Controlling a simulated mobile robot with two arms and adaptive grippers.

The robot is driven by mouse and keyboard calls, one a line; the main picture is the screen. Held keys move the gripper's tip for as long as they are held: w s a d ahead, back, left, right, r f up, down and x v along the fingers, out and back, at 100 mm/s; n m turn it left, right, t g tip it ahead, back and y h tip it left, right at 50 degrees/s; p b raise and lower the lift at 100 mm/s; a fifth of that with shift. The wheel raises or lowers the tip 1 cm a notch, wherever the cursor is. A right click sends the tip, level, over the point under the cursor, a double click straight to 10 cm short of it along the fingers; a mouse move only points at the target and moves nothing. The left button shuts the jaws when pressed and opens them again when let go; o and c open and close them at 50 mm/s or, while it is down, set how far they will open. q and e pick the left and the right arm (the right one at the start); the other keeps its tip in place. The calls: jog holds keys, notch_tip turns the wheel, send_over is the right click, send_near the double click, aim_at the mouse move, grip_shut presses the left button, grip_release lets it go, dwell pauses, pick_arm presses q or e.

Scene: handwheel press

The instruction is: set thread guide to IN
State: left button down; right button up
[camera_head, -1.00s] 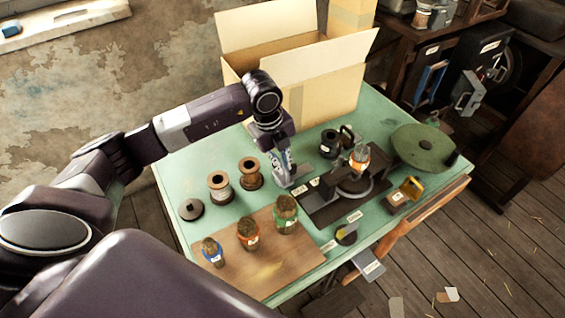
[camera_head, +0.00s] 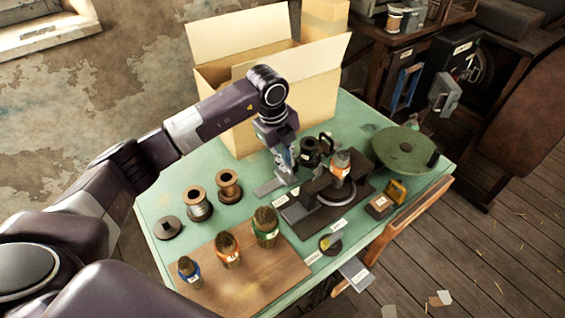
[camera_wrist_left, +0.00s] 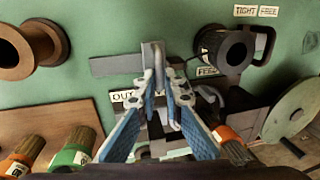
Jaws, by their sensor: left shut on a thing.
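My left gripper (camera_wrist_left: 160,78) is shut on a narrow upright grey metal tab, taken to be the thread guide (camera_wrist_left: 153,55), in the left wrist view. In the head view my left gripper (camera_head: 286,174) reaches down at the left end of the dark press base (camera_head: 307,220). A flat grey metal strip (camera_wrist_left: 116,65) lies to the left of the fingers. A label reading OUT (camera_wrist_left: 124,96) shows just left of the fingers. No readable IN label shows; the fingers cover that area. My right gripper does not show.
A black spool (camera_wrist_left: 228,50) stands right of the fingers by a FEED label. The press holds an orange-banded bottle (camera_head: 341,164); a green wheel (camera_head: 404,147) lies right. Copper spools (camera_head: 229,187) and a wooden board (camera_head: 255,275) with bottles are left. A cardboard box (camera_head: 310,100) stands behind.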

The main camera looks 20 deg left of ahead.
pick_arm(q)
jog(key=c, duration=2)
grip_release()
jog(key=shift+w+d, duration=0.25)
jog(key=shift+w, duration=0.05)
jog(key=shift+c, duration=0.2)
jog(key=shift+s+a+r, duration=0.1)
jog(key=shift+a+r, duration=0.1)
jog(key=shift+r, duration=0.2)
notch_tip(320, 180, up, 11)
jog(key=s, duration=0.2)
jog(key=shift+a, duration=0.4)
